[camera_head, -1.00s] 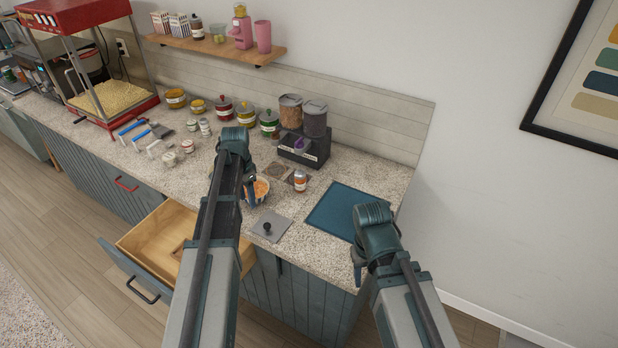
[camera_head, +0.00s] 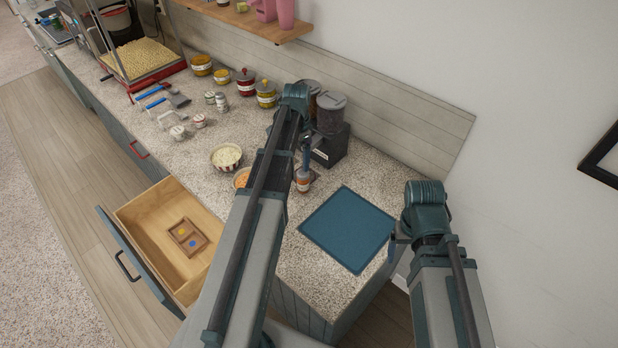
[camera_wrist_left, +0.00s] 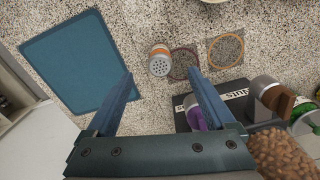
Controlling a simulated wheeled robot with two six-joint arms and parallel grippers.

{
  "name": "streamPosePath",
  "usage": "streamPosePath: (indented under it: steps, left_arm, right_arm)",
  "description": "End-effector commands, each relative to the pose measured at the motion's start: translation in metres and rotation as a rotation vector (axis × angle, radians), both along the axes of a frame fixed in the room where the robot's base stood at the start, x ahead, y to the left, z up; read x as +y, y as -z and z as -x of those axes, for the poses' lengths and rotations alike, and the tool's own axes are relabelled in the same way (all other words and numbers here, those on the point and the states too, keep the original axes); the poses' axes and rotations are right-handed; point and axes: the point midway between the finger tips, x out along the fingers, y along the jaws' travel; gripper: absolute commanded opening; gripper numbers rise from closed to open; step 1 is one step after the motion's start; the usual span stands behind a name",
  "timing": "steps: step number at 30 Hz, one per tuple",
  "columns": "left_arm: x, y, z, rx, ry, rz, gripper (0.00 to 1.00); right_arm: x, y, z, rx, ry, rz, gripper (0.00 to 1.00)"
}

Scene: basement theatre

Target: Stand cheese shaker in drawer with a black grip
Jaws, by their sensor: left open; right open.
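A small shaker with a holed metal lid and orange-brown body (camera_head: 303,184) stands upright on the counter; its label is unreadable. In the left wrist view the shaker (camera_wrist_left: 160,62) lies between and just beyond the fingertips. My left gripper (camera_head: 306,160) is open above it; the wrist view shows both fingers apart and empty (camera_wrist_left: 162,76). The drawer with the black grip (camera_head: 205,215) is pulled open at lower left, its black grip (camera_head: 128,266) on the front. My right gripper (camera_head: 398,238) is open and empty, right of the blue mat.
A blue mat (camera_head: 347,229) lies right of the shaker. A dark dispenser stand (camera_head: 331,150) is behind. Bowls (camera_head: 226,157) and jars stand left. My left arm hides part of the counter.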

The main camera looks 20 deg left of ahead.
Motion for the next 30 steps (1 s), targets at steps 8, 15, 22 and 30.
streamPosePath:
  steps: [8, 15, 22, 30]
  left_arm:
    - [0.0, 0.026, 0.0, 0.0, 0.0, 0.0, 0.89]
    - [0.0, 0.06, -0.001, 0.0, 0.0, 0.0, 0.89]
    - [-0.001, 0.086, -0.001, 0.0, 0.0, 0.0, 0.89]
    - [-0.001, 0.087, -0.001, 0.0, 0.0, 0.0, 0.89]
  right_arm:
    - [0.0, 0.026, 0.0, 0.0, -0.005, 0.001, 0.83]
    - [0.0, 0.06, 0.0, 0.0, -0.008, 0.002, 0.83]
    - [0.0, 0.085, 0.0, 0.0, -0.007, 0.002, 0.83]
    - [0.0, 0.087, 0.0, 0.0, -0.007, 0.002, 0.83]
